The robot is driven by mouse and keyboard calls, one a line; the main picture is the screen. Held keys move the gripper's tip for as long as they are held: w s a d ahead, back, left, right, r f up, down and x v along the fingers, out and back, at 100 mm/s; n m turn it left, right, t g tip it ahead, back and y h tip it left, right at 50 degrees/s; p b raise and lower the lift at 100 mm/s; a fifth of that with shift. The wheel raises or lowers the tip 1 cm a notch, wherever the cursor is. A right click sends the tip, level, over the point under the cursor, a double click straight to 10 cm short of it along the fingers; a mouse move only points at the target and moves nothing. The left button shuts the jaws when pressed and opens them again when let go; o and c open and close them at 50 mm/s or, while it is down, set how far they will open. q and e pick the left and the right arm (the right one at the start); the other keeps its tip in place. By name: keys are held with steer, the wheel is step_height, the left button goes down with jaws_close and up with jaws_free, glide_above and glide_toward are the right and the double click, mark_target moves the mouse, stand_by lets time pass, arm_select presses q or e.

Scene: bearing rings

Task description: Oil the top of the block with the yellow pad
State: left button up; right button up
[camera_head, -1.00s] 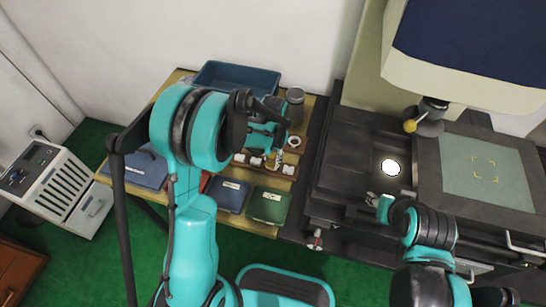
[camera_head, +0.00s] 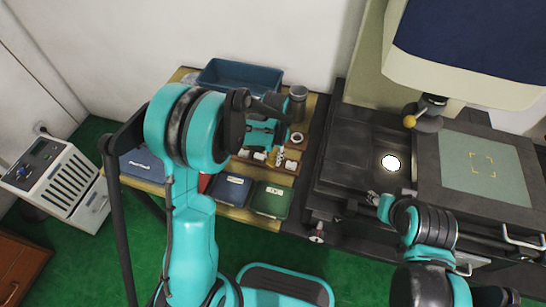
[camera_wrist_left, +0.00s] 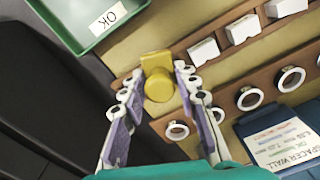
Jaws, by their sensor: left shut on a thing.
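A yellow piece, apparently the pad (camera_wrist_left: 157,82), with a round knob and a squarer part beyond it, sits between the fingertips of my left gripper (camera_wrist_left: 158,84) in the left wrist view. The gripper is shut on it. In the head view my left gripper (camera_head: 272,145) is over the wooden rack, partly hidden by its own arm. Several white blocks (camera_wrist_left: 243,29) stand in a row on a brown rail beside the pad; I cannot tell which is the task's block. My right gripper (camera_head: 384,203) is low beside the dark machine, its fingers too small to read.
A green tray marked OK (camera_wrist_left: 86,22), a blue spacer box (camera_wrist_left: 283,142) and a rail with several rings (camera_wrist_left: 249,98) surround the gripper. A blue bin (camera_head: 238,74) and grey canister (camera_head: 298,98) stand behind. The dark machine (camera_head: 350,150) is on the right.

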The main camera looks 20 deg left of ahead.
arm_select(q)
steer(key=shift+w+r+p, duration=0.2)
steer(key=shift+r+p, duration=0.3)
steer(key=shift+r, duration=0.35)
steer(key=shift+s+r+p, duration=0.1)
steer(key=shift+r+p, duration=1.2)
steer(key=shift+r, duration=0.7)
steer(key=shift+d, duration=0.1)
